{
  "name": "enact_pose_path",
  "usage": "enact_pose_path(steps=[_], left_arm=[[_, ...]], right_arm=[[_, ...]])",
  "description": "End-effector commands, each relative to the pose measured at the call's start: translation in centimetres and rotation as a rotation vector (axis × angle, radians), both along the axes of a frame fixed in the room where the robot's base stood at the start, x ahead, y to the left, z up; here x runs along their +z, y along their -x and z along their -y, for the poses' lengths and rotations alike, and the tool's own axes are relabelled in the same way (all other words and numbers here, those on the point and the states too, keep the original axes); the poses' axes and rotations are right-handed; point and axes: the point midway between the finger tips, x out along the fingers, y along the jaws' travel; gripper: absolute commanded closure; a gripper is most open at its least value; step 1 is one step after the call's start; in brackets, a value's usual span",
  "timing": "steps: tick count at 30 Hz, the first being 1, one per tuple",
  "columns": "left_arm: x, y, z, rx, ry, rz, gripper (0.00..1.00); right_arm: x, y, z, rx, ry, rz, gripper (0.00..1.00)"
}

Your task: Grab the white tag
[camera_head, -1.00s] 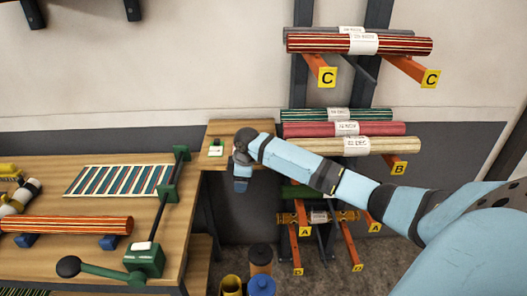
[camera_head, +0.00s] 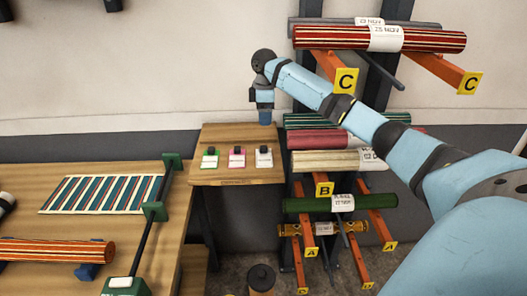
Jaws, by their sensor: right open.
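The white tag (camera_head: 264,161), with a black knob on it, lies on a small wooden side table (camera_head: 215,178). It is the rightmost of three tags in a row. The pink tag (camera_head: 237,162) is next to it, and the green tag (camera_head: 210,162) is at the left. My right arm reaches in from the right and bends down at the wrist. My right gripper (camera_head: 265,118) points down above the back of the table, in line with the white tag in the picture and apart from it. It is open, and nothing shows in it. My left gripper is out of view.
A rack with rolled rugs (camera_head: 325,205) stands just right of the side table, partly behind my right arm. Its orange arms jut out. A workbench (camera_head: 150,222) with a striped rug piece (camera_head: 100,195) and a bar with green mounts (camera_head: 155,210) stands at the left.

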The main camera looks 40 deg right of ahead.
Motion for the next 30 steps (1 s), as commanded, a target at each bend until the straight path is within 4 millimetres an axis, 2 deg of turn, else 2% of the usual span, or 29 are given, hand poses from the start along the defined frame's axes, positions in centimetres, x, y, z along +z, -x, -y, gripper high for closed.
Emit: enact_pose_path(steps=[3, 9, 17, 24, 30], left_arm=[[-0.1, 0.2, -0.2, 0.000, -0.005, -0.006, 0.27], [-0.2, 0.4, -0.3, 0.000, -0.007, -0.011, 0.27], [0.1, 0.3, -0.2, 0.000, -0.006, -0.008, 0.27], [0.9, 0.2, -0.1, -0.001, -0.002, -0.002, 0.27], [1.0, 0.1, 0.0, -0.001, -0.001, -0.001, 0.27]], right_arm=[[-2.5, 0.1, 0.0, 0.001, 0.000, -0.004, 0.38], [-6.1, 0.0, -0.1, 0.001, -0.001, -0.002, 0.38], [-8.1, 0.0, 0.0, 0.000, 0.000, -0.001, 0.38], [-11.6, -0.2, 0.3, 0.001, 0.000, -0.001, 0.38], [-12.6, -0.2, 0.2, 0.001, 0.001, 0.001, 0.38]])
